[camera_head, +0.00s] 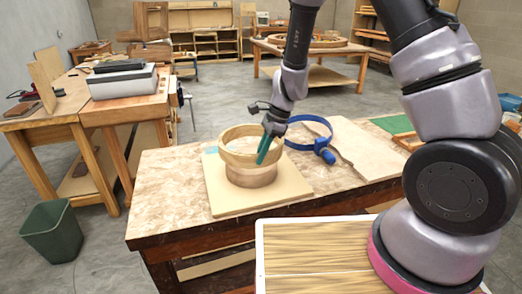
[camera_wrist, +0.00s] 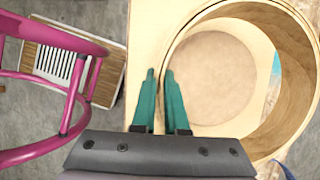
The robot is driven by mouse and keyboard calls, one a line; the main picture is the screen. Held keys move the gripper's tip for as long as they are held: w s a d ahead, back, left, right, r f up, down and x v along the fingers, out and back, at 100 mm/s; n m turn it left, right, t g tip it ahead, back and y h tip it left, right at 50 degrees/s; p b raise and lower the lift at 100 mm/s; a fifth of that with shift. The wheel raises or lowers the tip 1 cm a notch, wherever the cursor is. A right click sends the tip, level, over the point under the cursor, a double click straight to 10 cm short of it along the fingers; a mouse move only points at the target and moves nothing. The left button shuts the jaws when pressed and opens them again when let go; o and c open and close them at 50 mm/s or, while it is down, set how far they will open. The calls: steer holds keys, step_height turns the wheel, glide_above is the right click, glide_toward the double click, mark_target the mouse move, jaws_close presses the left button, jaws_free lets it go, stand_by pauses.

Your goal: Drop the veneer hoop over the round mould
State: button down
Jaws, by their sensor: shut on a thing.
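The veneer hoop (camera_head: 238,153) is a pale wooden ring, held roughly level over the round mould (camera_head: 251,177) in the head view. The mould is a short brown cylinder on a square pale board (camera_head: 225,199). My gripper (camera_head: 263,158) has teal fingers, shut on the near right part of the hoop's wall. In the wrist view my gripper (camera_wrist: 162,85) has the wall of the hoop (camera_wrist: 292,75) between its fingertips. The mould's round top (camera_wrist: 212,78) shows through the hoop, towards its left side. I cannot tell whether hoop and mould touch.
A blue strap clamp (camera_head: 310,146) lies on the bench (camera_head: 172,180), right of the hoop. A thin wooden sheet (camera_head: 362,148) lies further right. The bench's left part is clear. A green bin (camera_head: 52,232) stands on the floor at left.

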steer(key=shift+f, duration=3.05)
steer(key=shift+s+d+f, duration=0.1)
steer(key=shift+s+f, duration=0.05)
steer(key=shift+s, duration=0.05)
steer(key=c, duration=0.9)
jaws_free()
steer(key=shift+o, duration=0.2)
